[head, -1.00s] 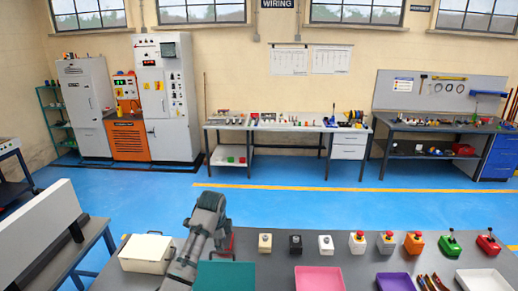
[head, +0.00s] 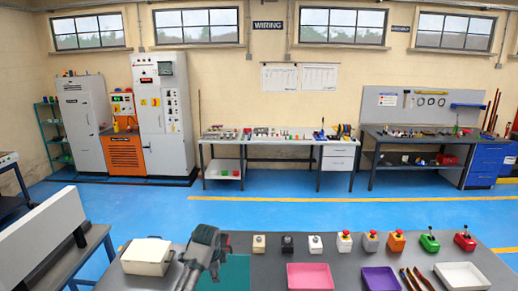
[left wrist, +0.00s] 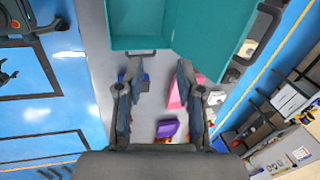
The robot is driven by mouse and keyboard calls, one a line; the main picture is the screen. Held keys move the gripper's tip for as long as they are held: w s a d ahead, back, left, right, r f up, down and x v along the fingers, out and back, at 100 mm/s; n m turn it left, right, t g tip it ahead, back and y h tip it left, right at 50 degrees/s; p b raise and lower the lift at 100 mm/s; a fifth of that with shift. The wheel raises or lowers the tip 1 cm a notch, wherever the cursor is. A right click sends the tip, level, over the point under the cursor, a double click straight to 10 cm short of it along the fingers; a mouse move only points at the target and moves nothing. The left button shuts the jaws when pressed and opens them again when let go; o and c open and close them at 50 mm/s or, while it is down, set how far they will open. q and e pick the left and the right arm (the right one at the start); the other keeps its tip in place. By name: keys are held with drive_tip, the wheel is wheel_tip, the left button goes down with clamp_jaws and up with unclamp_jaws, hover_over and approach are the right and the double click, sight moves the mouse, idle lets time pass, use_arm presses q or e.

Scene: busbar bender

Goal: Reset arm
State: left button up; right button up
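My left arm comes up from the bottom of the head view, and my left gripper (head: 206,246) is above the front table, beside the teal box (head: 237,271). In the left wrist view, the fingers of the left gripper (left wrist: 156,72) are spread apart with nothing between them. The teal box (left wrist: 140,22) is beyond the fingertips there, with an open side showing. My right gripper is not in view.
The front table (head: 265,273) holds a cream box (head: 147,257), push buttons, a pink tray (head: 310,277), a purple tray (head: 380,279) and a white tray (head: 463,276). Blue floor (head: 270,215) lies open behind it. Cabinets and workbenches line the wall.

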use_arm(q)
drive_tip(key=s+f+n, duration=0.3)
drive_tip(key=s+f, duration=0.6)
drive_tip(key=f, duration=0.4)
drive_tip(key=s+f+n, duration=0.4)
drive_tip(key=s+f, duration=0.5)
drive_tip(key=f, duration=0.3)
drive_tip(key=s+a+n, duration=0.3)
drive_tip(key=s+n, duration=0.1)
drive_tip(key=s, duration=1)
drive_tip(key=s+a+n, duration=0.4)
drive_tip(key=s, duration=1.1)
wheel_tip(320, 180, down, 31)
drive_tip(key=s+b, duration=0.2)
drive_tip(key=b, duration=0.3)
drive_tip(key=s+a+f+g+b, duration=0.1)
drive_tip(key=s+f+b, duration=0.1)
drive_tip(key=s+f, duration=0.6)
drive_tip(key=s+a+f+g+b, duration=0.1)
drive_tip(key=s+f, duration=0.8)
drive_tip(key=f, duration=0.4)
drive_tip(key=shift+s+a+b, duration=0.15)
drive_tip(key=shift+a+b, duration=0.15)
drive_tip(key=shift+b, duration=0.1)
